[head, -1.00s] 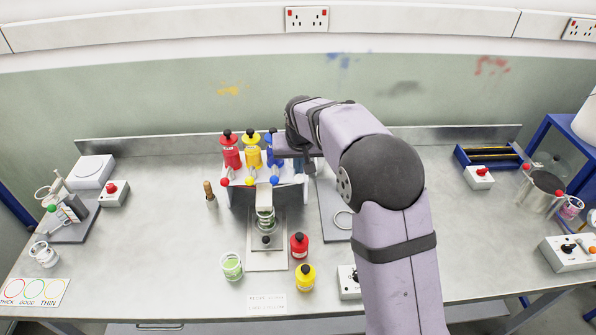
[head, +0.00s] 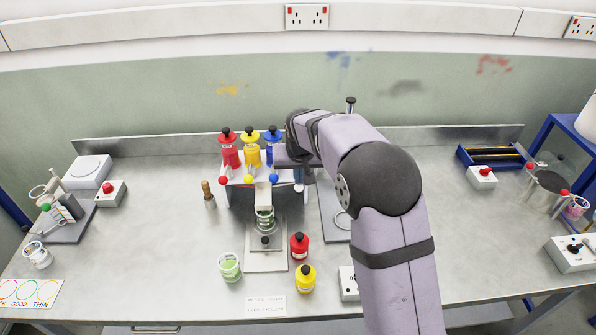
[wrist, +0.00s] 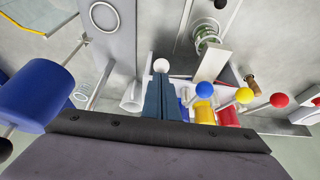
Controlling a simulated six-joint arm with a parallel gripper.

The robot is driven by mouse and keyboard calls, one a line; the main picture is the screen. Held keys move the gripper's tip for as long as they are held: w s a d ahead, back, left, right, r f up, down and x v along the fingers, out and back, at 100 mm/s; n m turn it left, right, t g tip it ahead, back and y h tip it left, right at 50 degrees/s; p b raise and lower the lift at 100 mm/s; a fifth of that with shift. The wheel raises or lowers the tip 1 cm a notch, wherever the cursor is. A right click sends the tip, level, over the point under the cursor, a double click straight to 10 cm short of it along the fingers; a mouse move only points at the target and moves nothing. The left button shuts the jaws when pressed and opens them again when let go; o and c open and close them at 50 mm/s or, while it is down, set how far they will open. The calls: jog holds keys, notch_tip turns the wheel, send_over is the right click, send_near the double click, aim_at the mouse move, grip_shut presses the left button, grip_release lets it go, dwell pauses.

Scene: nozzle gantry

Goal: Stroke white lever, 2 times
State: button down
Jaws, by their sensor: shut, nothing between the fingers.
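The white lever shows as a white ball knob (wrist: 161,65) in the wrist view, right at the tips of my gripper. The knob also shows in the head view (head: 299,187), at the right end of the row of coloured knobs. My gripper (wrist: 164,80) is shut, with its dark blue fingers together and nothing held. Its tips overlap the knob's near edge in the wrist view; I cannot tell whether they touch. The lever's shaft is hidden behind the fingers. In the head view my arm covers the right end of the gantry.
Blue (head: 274,181), yellow (head: 249,180) and red (head: 222,180) lever knobs stand left of the white one, below coloured bottles. A green cup (head: 230,267) and loose red (head: 299,246) and yellow (head: 305,278) bottles stand nearer.

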jog(key=shift+f, duration=0.35)
jog(key=shift+r, duration=0.2)
jog(key=shift+r+p, duration=2.05)
jog(key=shift+r, duration=0.55)
notch_tip(320, 180, up, 5)
jog(key=p, duration=0.3)
jog(key=shift+p, duration=0.4)
